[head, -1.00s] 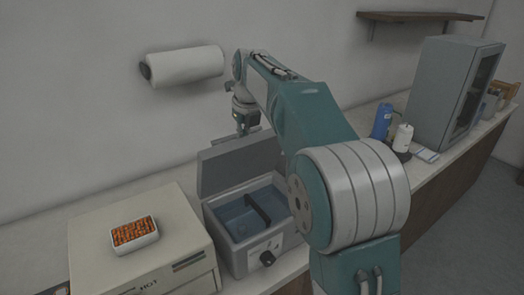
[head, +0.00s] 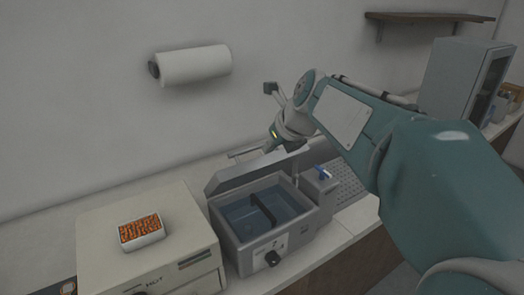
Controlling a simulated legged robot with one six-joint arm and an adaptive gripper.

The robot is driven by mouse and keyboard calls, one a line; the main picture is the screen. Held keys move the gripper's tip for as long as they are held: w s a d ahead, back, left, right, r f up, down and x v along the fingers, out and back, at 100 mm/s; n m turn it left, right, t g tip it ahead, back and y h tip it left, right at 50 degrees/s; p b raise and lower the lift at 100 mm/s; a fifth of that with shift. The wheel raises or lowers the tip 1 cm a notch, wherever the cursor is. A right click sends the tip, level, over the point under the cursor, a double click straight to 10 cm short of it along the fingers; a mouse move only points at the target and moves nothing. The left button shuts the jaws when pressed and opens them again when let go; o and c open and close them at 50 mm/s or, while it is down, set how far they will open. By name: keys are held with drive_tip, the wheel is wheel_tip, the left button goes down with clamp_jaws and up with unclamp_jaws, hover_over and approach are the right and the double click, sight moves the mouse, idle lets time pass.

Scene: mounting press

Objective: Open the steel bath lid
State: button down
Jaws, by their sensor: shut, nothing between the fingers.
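The steel bath (head: 227,228) is a grey box on the counter with dark water inside and a dark divider across its opening. Its lid (head: 250,172) is raised along the rear edge, so the opening is uncovered. A bar handle (head: 246,152) shows just beyond the lid's top edge. My gripper (head: 272,145) is behind the lid's top edge, close to the handle. It is shut and holds nothing. Its fingertips are small and partly hidden, so I cannot tell whether it touches the lid or handle.
A beige box unit (head: 105,225) stands left of the bath, with a white tray of orange pieces (head: 141,231) on top. A paper roll (head: 195,66) is on the wall. A blue-handled tap (head: 322,172) and perforated plate (head: 345,180) are to the right.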

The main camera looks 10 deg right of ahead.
sight(255, 148)
drive_tip(key=w+f+t, duration=0.1)
drive_tip(key=w, duration=0.1)
drive_tip(key=w+f+t, duration=0.1)
drive_tip(key=f, duration=0.1)
drive_tip(key=w+a+f+t, duration=0.1)
drive_tip(key=w, duration=0.1)
drive_tip(key=shift+w+f+m, duration=0.3)
drive_tip(key=shift+w, duration=0.05)
idle(0.6)
drive_tip(key=shift+w+a+r, duration=0.15)
drive_tip(key=shift+w+r, duration=0.1)
drive_tip(key=shift+w, duration=0.2)
drive_tip(key=w+a, duration=0.4)
drive_tip(key=w, duration=0.9)
drive_tip(key=shift+w+a+r, duration=0.2)
drive_tip(key=shift+r, duration=0.25)
